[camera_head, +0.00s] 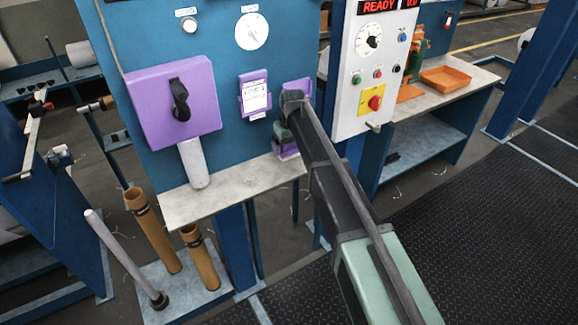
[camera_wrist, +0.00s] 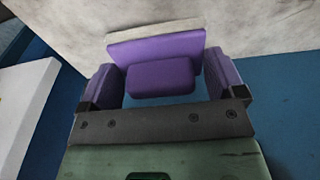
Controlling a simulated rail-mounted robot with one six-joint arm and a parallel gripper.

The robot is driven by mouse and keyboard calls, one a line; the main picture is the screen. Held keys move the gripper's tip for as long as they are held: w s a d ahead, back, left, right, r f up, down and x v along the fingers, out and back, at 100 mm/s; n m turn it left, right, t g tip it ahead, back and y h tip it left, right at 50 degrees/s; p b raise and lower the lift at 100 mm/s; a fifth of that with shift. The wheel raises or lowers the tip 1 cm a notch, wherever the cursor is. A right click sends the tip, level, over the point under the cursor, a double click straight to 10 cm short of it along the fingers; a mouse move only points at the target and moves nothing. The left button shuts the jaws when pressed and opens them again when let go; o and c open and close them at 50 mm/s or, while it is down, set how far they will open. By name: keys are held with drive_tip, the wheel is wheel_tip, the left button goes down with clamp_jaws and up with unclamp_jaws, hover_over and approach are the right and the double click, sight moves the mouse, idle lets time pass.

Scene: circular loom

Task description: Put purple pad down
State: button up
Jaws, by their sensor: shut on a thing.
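The purple pad (camera_wrist: 160,76) shows in the wrist view as a flat purple plate with a raised block between the two fingers. In the head view my gripper (camera_head: 286,138) is at the right end of the grey shelf (camera_head: 232,190), in front of the blue panel. My arm hides most of the pad there.
A purple switch box (camera_head: 150,105) with a black knob is on the panel at left. A purple-framed label (camera_head: 256,96) is left of my gripper. A white control box (camera_head: 366,75) with buttons stands to the right. The shelf's middle is clear; brown tubes (camera_head: 152,230) stand below.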

sight(290, 149)
drive_tip(key=shift+f+b, duration=2.2)
drive_tip(key=shift+b, duration=0.1)
drive_tip(key=shift+c, duration=0.3)
drive_tip(key=o, duration=0.6)
drive_tip(key=shift+r, duration=0.1)
drive_tip(key=shift+r, duration=0.1)
drive_tip(key=r+p, duration=0.4)
drive_tip(key=s+d+r+p, duration=0.1)
drive_tip(key=r+p, duration=0.7)
drive_tip(key=shift+s+d, duration=0.2)
drive_tip(key=shift+s, duration=0.2)
drive_tip(key=s+d+m, duration=0.2)
drive_tip(key=s+d, duration=0.5)
drive_tip(key=s, duration=0.3)
drive_tip(key=s+d+m+g, duration=0.1)
drive_tip(key=s+d+m, duration=0.2)
drive_tip(key=s+d, duration=0.55)
drive_tip(key=s+d+m, duration=0.2)
drive_tip(key=s+d, duration=0.4)
drive_tip(key=s, duration=0.6)
drive_tip(key=shift+h, duration=0.4)
drive_tip(key=f+b, duration=0.7)
drive_tip(key=w+f+b, duration=0.1)
drive_tip(key=f+b, duration=0.2)
drive_tip(key=f, duration=0.1)
drive_tip(key=shift+a+f+b, duration=0.1)
drive_tip(key=shift+a+b, duration=0.2)
drive_tip(key=shift+b, duration=0.05)
